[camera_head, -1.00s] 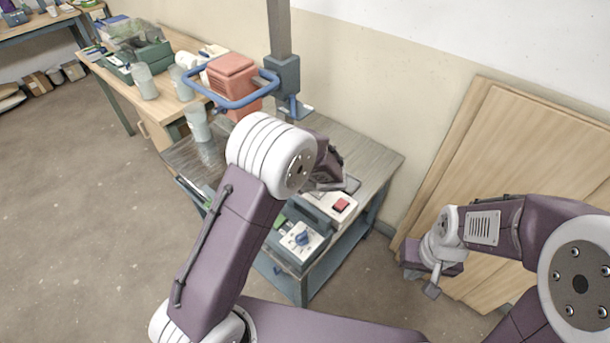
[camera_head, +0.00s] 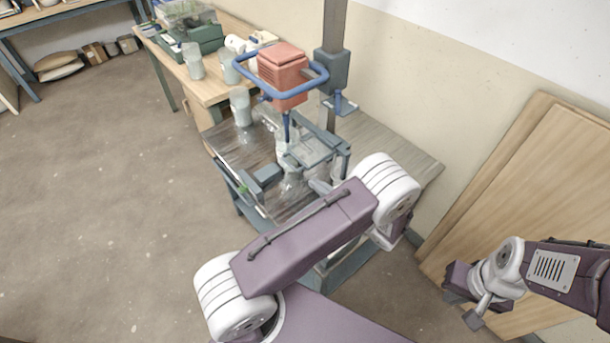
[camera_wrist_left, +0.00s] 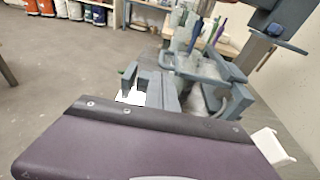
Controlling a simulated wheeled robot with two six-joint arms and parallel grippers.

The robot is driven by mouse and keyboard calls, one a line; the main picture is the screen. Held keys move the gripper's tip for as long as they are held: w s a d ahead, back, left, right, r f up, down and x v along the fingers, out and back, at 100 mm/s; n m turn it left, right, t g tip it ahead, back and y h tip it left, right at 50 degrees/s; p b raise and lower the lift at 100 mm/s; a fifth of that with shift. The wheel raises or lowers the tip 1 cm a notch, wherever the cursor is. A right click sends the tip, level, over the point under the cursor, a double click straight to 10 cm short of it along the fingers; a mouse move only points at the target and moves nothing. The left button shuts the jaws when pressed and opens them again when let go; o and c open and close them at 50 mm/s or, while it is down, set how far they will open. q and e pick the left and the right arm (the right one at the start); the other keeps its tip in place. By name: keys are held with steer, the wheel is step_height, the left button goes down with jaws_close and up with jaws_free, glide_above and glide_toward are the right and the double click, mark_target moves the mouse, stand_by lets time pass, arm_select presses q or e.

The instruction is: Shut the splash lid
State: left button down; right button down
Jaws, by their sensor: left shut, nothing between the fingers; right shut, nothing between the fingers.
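A grey-framed, see-through panel that looks like the splash lid (camera_head: 312,153) is at the mixing stand, under the red mixer head, above the worn bench top. Its exact angle is hard to tell. In the left wrist view a grey frame with clear parts (camera_wrist_left: 238,98) stands beyond my gripper. My left gripper (camera_wrist_left: 152,88) is shut and empty, close in front of that frame; I cannot tell whether they touch. In the head view my left arm mostly hides this gripper. My right gripper (camera_head: 472,303) is shut and empty, low at the right, away from the bench.
The red mixer head (camera_head: 283,68) with its blue ring handle hangs from a grey column (camera_head: 336,30). Clear jars stand at the left, one of them (camera_head: 241,107) on the bench (camera_head: 400,150). Wooden boards (camera_head: 540,190) lean on the right wall. The floor at left is free.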

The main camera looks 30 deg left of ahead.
mark_target(298, 172)
arm_select(q)
steer(key=x, duration=0.6)
steer(key=shift+p, duration=0.3)
steer(key=w+r+b+x, duration=0.1)
steer(key=r+b+x, duration=0.1)
steer(key=x, duration=1)
steer(key=shift+a+r, duration=0.4)
steer(key=shift+r, duration=0.1)
